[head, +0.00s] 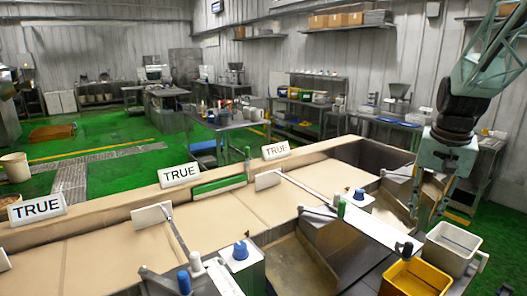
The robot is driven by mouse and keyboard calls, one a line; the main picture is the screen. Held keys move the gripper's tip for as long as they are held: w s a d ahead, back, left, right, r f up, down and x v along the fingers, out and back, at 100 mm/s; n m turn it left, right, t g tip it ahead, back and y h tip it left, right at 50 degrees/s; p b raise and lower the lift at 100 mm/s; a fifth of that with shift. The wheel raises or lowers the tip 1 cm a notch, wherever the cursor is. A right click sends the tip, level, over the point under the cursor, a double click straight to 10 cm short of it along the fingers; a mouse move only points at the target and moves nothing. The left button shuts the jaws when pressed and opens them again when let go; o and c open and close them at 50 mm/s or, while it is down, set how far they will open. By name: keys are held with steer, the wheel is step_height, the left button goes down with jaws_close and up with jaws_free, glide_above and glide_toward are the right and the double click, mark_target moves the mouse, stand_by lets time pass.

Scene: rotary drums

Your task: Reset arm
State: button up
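My gripper (424,214) hangs down at the right of the head view, below my teal and black arm. Its two fingers look apart with nothing visible between them. It is over the right end of the bench, behind the yellow bin (415,278) and the pale grey bin (452,248). The fingertips overlap a grey metal part, so I cannot tell their exact height above it.
The long bench (270,207) has tan panels, dividers and "TRUE" signs (180,174). Shelves and tables line the back wall. Green floor (110,127) is open at left.

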steer(key=s+a+r+n+t, duration=0.1)
steer(key=s+a+r+n, duration=0.1)
steer(key=s+a+r, duration=0.45)
steer(key=s+a+r+n+t, duration=0.1)
steer(key=s+a+r, duration=0.2)
steer(key=s+a, duration=0.55)
steer(key=s+a+r+n+t, duration=0.15)
steer(key=s+a+r, duration=0.35)
steer(key=s, duration=0.5)
steer(key=s+a+f+n, duration=0.2)
steer(key=s+a+n, duration=0.15)
steer(key=s, duration=1.05)
steer(key=shift+m+g+y, duration=0.4)
steer(key=shift+m+g, duration=0.1)
steer(key=shift+g, duration=0.15)
steer(key=shift+w+a+f, duration=0.15)
steer(key=shift+w+f, duration=0.55)
steer(key=shift+f, duration=0.2)
steer(key=shift+w+a+f, duration=0.15)
steer(key=shift+w+f, duration=0.5)
steer(key=shift+f, duration=0.2)
stand_by(0.4)
